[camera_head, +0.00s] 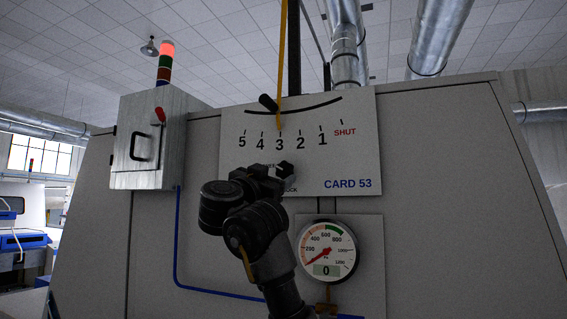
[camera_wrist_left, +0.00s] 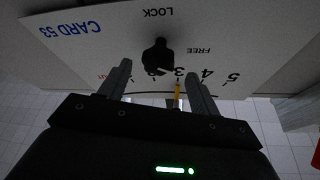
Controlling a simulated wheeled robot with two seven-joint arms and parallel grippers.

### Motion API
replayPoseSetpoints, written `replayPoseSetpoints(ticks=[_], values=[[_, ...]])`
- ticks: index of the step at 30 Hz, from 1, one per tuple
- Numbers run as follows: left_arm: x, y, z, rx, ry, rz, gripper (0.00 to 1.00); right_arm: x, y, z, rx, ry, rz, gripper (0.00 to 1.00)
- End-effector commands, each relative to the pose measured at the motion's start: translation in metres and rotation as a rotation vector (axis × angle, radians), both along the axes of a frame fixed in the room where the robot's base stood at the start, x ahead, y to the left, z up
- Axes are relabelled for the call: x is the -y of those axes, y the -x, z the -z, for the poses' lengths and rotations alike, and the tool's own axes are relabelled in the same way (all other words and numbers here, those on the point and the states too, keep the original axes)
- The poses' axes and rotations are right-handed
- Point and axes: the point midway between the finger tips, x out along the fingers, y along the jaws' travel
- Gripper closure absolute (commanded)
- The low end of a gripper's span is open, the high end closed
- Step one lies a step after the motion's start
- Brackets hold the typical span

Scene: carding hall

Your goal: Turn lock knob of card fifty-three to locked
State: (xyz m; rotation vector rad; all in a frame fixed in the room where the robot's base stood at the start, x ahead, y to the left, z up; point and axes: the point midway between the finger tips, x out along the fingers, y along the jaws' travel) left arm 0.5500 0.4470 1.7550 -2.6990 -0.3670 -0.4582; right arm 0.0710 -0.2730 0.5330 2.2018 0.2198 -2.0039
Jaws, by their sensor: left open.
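The CARD 53 panel (camera_head: 357,150) faces me, with a scale from 5 to SHUT. The black lock knob (camera_wrist_left: 157,55) shows in the left wrist view, with LOCK and FREE printed beside it. Which mark it points to is hard to tell. My left gripper (camera_head: 272,171) is in front of the lower panel and covers part of the LOCK label in the head view. In the wrist view its two fingers (camera_wrist_left: 158,72) are apart, with the knob seen between and just beyond their tips. Contact cannot be told. My right gripper is not in view.
A round gauge (camera_head: 326,250) reading 0 is below the panel. A grey switch box (camera_head: 150,140) with a red-lit stack lamp (camera_head: 166,62) stands at left.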

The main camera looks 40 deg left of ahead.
Motion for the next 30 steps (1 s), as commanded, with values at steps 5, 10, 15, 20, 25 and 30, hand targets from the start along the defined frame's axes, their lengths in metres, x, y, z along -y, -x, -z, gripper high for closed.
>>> replayPoseSetpoints(ticks=[5, 10, 15, 20, 25, 30], values=[[-0.003, -0.021, -0.012, 0.002, 0.005, 0.006, 0.37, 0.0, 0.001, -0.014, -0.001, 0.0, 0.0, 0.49], [-0.008, -0.036, -0.017, 0.0, 0.004, 0.001, 0.37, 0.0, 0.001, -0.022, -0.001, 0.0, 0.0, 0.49], [-0.009, -0.046, -0.02, 0.0, 0.001, 0.001, 0.37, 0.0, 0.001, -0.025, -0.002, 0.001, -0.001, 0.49], [-0.01, -0.05, -0.02, 0.0, -0.002, -0.001, 0.37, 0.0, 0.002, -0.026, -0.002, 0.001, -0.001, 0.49], [-0.01, -0.05, -0.02, 0.0, -0.002, -0.001, 0.37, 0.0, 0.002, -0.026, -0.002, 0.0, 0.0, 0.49], [-0.01, -0.05, -0.02, 0.0, -0.002, -0.001, 0.49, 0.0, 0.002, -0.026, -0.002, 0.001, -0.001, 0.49]])
